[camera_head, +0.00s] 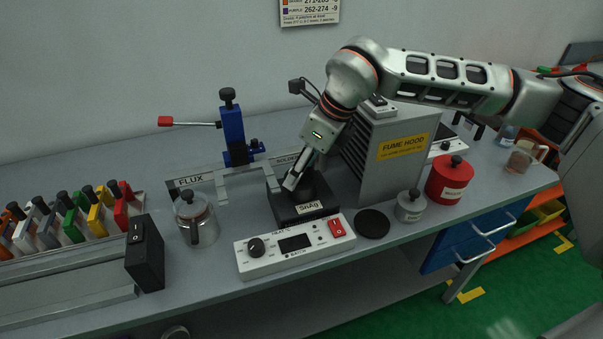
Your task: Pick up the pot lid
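The solder pot stands on a black base (283,212) labelled SnAg, behind the white heat control box. My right gripper (294,181) reaches down over this pot from the right, its fingers at the pot's top. The dark round body (321,188) of the pot, or a lid on it, shows beside the fingers. The gripper hides the pot's top, so I cannot tell whether a lid is there or whether the fingers hold it. A flat black disc (372,223) lies on the bench right of the control box. My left gripper is not in view.
The heat control box (295,246) stands in front of the pot. A blue clamp stand (233,135) is behind left.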

